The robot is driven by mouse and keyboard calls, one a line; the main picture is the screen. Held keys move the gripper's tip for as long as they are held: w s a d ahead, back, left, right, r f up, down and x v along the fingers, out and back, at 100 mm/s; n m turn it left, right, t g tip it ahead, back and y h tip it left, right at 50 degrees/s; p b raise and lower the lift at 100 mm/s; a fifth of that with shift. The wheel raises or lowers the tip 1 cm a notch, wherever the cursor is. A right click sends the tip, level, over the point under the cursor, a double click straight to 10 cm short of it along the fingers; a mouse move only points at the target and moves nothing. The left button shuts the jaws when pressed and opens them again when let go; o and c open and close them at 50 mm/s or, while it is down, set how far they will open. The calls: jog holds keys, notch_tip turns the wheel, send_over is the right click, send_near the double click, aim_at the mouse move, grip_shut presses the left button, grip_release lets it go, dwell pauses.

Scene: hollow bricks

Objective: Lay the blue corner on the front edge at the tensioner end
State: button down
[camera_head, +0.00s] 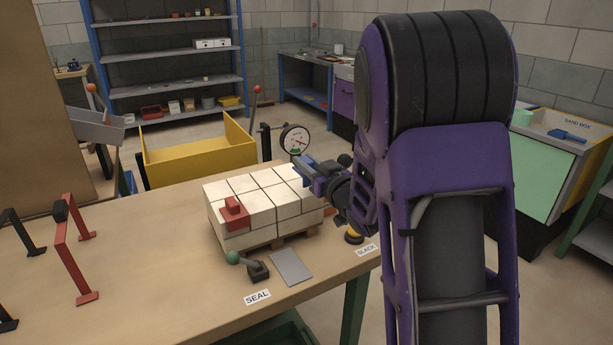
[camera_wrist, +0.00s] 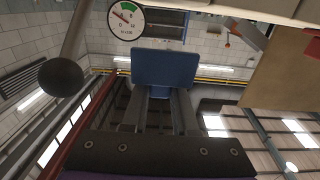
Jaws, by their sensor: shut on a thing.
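My gripper (camera_head: 322,179) is shut on the blue corner (camera_head: 303,164), which shows at the right end of the stack in the head view. In the wrist view the blue corner (camera_wrist: 165,68) is a flat blue face between the finger ends. The stack of pale blocks (camera_head: 228,222) stands on a wooden pallet on the table. I cannot tell whether the blue corner touches the stack. A red corner (camera_head: 234,215) sits on the stack's left front top edge. A round dial gauge (camera_head: 295,139) stands just behind the blue corner; it also shows in the wrist view (camera_wrist: 125,18).
A green-knobbed lever (camera_head: 243,262) by the SEAL label and a grey plate (camera_head: 291,268) lie in front of the stack. The SLACK label (camera_head: 367,250) is at the right table edge. Red and black stands (camera_head: 72,250) occupy the left. A yellow bin (camera_head: 195,160) is behind.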

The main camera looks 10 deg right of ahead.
jog(key=shift+f, duration=1.45)
jog(key=shift+f+b, duration=0.1)
jog(key=shift+b, duration=0.2)
jog(key=c, duration=0.7)
grip_release()
jog(key=shift+r, duration=0.2)
jog(key=v, duration=1.2)
